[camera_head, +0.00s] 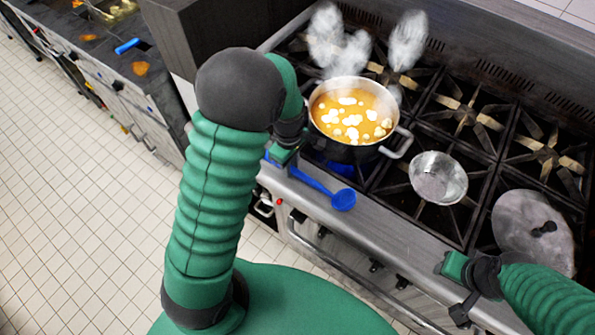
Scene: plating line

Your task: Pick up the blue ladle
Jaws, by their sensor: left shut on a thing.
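The blue ladle (318,184) is at the front edge of the stove, its bowl (343,200) toward the right. My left gripper (283,158) is shut on the ladle's handle, just left of the pot. The arm hides part of the fingers and of the handle's far end. I cannot tell whether the ladle still touches the stove edge. My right gripper (455,268) is low at the right, over the stove's front edge and away from the ladle. Its fingers are too small to read.
A steaming pot of orange soup (352,112) stands on a burner with a blue flame. A metal bowl (438,178) and a round lid (532,230) lie on the grates to the right. A counter (98,62) with food scraps and a blue object (127,46) is at the left.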

